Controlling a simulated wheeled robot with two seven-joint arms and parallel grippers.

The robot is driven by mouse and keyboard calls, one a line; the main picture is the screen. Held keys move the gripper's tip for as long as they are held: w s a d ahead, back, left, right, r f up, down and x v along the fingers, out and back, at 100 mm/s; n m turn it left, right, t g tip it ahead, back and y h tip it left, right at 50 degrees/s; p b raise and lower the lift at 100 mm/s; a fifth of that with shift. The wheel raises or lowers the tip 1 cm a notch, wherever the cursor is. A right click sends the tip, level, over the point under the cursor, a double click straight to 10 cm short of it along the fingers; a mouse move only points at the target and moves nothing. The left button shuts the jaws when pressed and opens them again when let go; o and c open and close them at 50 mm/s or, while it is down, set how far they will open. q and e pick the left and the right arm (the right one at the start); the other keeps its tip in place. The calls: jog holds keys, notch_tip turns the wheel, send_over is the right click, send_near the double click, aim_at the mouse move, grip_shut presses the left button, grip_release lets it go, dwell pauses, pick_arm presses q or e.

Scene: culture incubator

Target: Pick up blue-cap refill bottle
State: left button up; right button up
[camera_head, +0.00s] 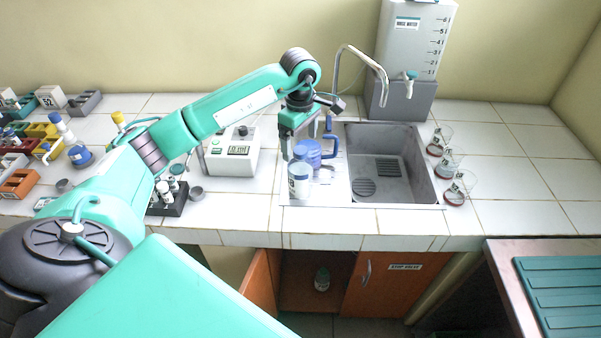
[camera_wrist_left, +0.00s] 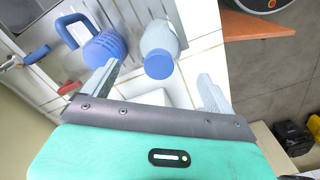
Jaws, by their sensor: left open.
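The blue-cap refill bottle (camera_head: 299,184) is pale, with a label, and stands upright on the counter left of the sink. My left gripper (camera_head: 298,142) is above it, pointing down, and partly covers its top. In the left wrist view, the bottle's blue cap (camera_wrist_left: 158,65) lies between the two spread fingers (camera_wrist_left: 158,78), with the pale bottle body beyond. The gripper is open and holds nothing. My right gripper is in neither view.
The sink (camera_head: 420,165) and faucet (camera_head: 378,78) are to the right. A white meter box (camera_head: 233,158) stands left. Below, a cupboard door (camera_head: 261,287) is open.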

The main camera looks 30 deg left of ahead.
aim_at(301, 150)
pick_arm(q)
jog(key=shift+f, duration=0.6)
jog(key=shift+f+p, duration=0.5)
jog(key=shift+p, duration=0.05)
notch_tip(301, 150, down, 3)
jog(key=shift+f+p, duration=0.15)
jog(key=shift+p, duration=0.6)
jog(key=shift+w+f, duration=0.1)
jog(key=shift+f, duration=0.4)
jog(key=c, duration=1.7)
